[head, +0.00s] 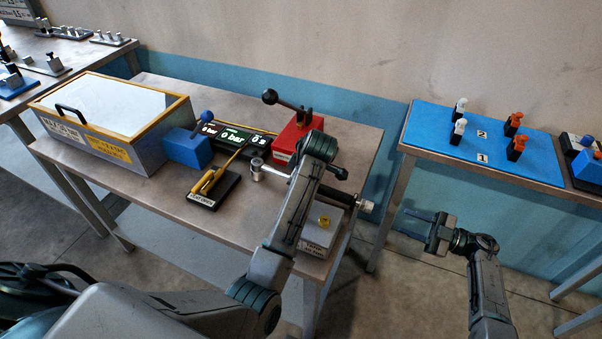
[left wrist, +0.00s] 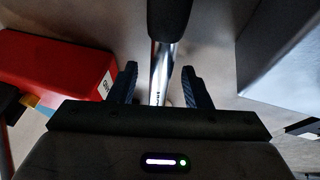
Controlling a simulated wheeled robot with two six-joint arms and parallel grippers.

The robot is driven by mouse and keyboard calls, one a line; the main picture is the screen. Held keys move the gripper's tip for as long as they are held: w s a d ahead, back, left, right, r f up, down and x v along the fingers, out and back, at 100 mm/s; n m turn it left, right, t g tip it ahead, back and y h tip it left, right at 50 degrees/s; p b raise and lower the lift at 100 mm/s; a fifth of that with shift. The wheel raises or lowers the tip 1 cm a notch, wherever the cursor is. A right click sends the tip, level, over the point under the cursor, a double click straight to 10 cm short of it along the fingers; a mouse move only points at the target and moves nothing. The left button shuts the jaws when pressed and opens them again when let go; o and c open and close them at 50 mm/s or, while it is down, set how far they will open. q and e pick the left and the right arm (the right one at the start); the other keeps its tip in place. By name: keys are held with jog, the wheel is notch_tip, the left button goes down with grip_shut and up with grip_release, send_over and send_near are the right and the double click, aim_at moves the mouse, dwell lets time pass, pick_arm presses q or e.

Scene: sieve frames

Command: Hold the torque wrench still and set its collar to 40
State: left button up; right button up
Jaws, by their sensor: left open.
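The torque wrench has a chrome head (head: 257,168) on the workbench. Its black handle (head: 340,197) shows to the right of my left arm, with a pale metal end (head: 366,206). My arm hides the wrench's middle in the head view. In the left wrist view my left gripper (left wrist: 160,78) is open, with one finger on each side of the silver shaft (left wrist: 163,65); the black handle (left wrist: 167,18) lies beyond. No scale mark or collar setting is readable. My right gripper (head: 420,224) is open and empty, off the bench's right side.
A grey block with a yellow knob (head: 323,222) sits near the wrench handle. A second table (head: 480,170) is right.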

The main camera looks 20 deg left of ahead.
pick_arm(q)
jog(key=shift+a+f, duration=0.15)
jog(key=shift+f, duration=0.15)
grip_shut()
dwell(0.3)
jog(key=c, duration=0.6)
grip_release()
grip_shut()
